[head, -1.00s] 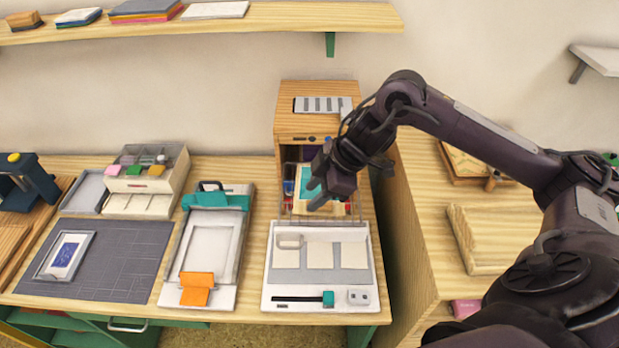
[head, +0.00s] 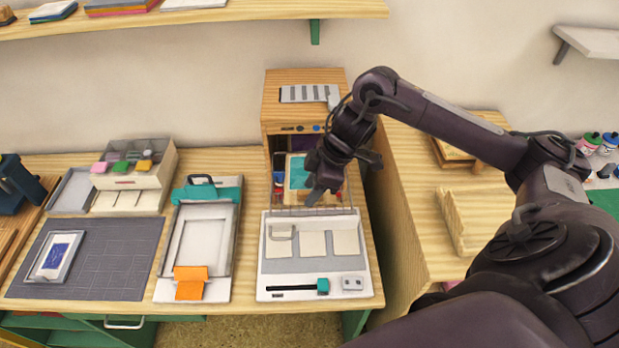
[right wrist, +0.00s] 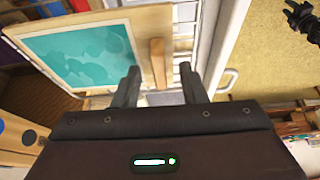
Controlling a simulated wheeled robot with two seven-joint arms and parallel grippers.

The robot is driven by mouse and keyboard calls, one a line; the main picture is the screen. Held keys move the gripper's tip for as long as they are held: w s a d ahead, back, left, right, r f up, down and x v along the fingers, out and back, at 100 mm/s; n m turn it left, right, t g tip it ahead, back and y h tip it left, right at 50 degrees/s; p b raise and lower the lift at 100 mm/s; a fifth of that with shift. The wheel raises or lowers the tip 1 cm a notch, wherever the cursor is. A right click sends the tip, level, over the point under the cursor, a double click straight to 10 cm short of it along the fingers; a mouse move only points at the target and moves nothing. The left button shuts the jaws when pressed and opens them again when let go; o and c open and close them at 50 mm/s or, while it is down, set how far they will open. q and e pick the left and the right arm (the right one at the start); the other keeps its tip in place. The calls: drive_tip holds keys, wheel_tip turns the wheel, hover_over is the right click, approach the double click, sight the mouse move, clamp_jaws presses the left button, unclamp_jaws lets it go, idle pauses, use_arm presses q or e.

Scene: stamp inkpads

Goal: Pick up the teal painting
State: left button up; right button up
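The teal painting (head: 299,172) lies on a light wooden board in front of the open wooden cabinet, partly hidden by my right gripper in the head view. In the right wrist view the teal painting (right wrist: 72,52) shows large at the upper left, a blotchy teal sheet with a pale border. My right gripper (head: 316,196) is just right of it and nearer the table's front. In the right wrist view the right gripper's two fingers (right wrist: 160,78) are apart. A wooden bar (right wrist: 157,66) on the board's side lies beyond the gap between them.
The wooden cabinet (head: 304,101) stands behind the painting. A wire rack (head: 310,211) is under it, and a white tray with cream squares (head: 312,270) is in front. A clamp board (head: 207,245) lies left. A wooden side bench (head: 405,215) stands right.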

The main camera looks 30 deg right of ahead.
clamp_jaws()
idle(0.3)
